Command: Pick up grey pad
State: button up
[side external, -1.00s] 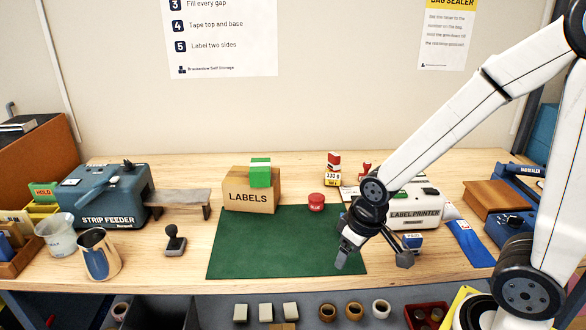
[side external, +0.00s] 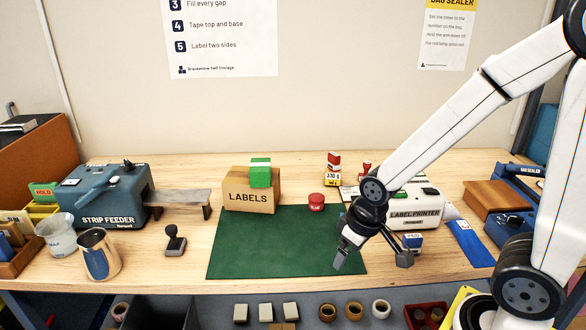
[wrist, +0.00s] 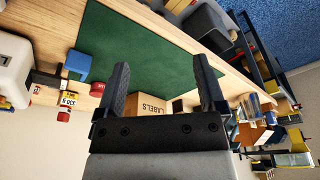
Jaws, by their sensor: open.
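I cannot make out with certainty a grey pad in either view. A dark grey stamp-shaped piece with a knob handle (side external: 175,241) stands on the wooden table left of the green mat. My gripper (side external: 371,261) hangs over the right edge of the mat, well to the right of that piece. In the wrist view my gripper (wrist: 161,65) is open, with nothing between its two fingers and the green mat behind them.
The label printer (side external: 415,208) is behind my gripper. A metal jug (side external: 99,254) stands left.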

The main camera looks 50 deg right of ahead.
jog(key=m+t+y, duration=0.6)
jog(key=m+t, duration=0.2)
jog(key=m, duration=2.3)
send_near(175, 228)
jog(key=w+f, duration=0.1)
jog(key=w, duration=0.2)
jog(key=shift+a+f+n+y, duration=0.45)
jog(key=shift+a+n, duration=0.15)
jog(key=shift+n, duration=0.3)
jog(key=shift+x, duration=1.3)
jog(key=shift+w+f, duration=0.1)
